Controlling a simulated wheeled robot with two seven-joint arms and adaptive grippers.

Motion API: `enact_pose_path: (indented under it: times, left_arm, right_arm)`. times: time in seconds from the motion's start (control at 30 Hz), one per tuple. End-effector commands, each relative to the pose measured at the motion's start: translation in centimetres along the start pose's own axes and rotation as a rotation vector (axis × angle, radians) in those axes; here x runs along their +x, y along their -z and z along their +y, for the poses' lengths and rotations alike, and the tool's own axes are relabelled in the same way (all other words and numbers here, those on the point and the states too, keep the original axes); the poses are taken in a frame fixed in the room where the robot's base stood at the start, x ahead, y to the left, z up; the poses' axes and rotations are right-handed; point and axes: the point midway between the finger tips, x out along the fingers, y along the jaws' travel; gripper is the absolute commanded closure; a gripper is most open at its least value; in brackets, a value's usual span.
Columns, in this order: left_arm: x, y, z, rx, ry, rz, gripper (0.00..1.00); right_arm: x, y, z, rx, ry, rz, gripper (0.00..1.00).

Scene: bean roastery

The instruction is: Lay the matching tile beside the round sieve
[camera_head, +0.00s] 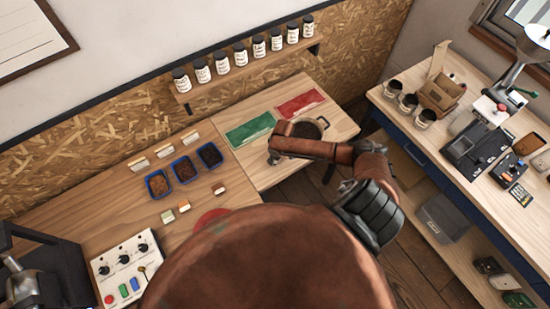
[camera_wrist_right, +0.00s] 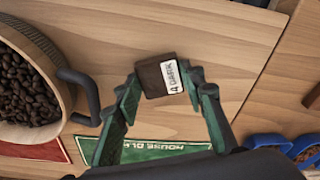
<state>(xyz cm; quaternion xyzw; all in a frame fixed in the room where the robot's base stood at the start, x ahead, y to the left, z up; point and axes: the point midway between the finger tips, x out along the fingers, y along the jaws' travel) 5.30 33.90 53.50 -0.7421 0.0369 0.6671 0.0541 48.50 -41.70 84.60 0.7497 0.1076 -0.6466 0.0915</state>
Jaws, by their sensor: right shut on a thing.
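The round sieve (camera_wrist_right: 45,85) full of dark beans sits at the left of the right wrist view, its dark handle pointing toward my gripper. It shows partly behind my arm in the head view (camera_head: 324,123). My right gripper (camera_wrist_right: 165,92) is shut on a dark brown tile (camera_wrist_right: 152,80) with a white label reading "4 DARK". The tile is over the wood, apart from the sieve and its handle; its height is unclear. In the head view my right arm hides the tile. My left gripper is not in view.
A green mat (camera_head: 250,130) and a red mat (camera_head: 300,103) lie by the sieve. Three blue trays of beans (camera_head: 158,184) stand to the left, with small tiles (camera_head: 168,216) before them and cards (camera_head: 138,163) behind. A shelf of jars (camera_head: 248,68) hangs above.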

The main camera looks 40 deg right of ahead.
Motion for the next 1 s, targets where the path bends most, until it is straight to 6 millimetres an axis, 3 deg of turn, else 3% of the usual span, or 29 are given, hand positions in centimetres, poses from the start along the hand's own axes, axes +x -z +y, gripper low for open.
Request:
enact_pose_path:
  times: [0.47,0.5,0.73,1.0]
  left_arm:
    - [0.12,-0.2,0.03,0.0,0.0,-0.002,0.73]
    - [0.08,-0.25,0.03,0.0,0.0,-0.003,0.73]
    - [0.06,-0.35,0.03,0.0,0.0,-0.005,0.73]
    - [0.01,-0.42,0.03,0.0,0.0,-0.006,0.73]
  right_arm:
    - [1.19,-0.08,0.08,0.0,-0.002,0.003,0.88]
    - [1.13,-0.08,0.08,0.0,-0.002,0.003,0.6]
    - [1.1,-0.09,0.08,0.0,-0.002,0.002,0.46]
    - [0.97,-0.07,0.1,0.0,-0.002,0.003,0.46]
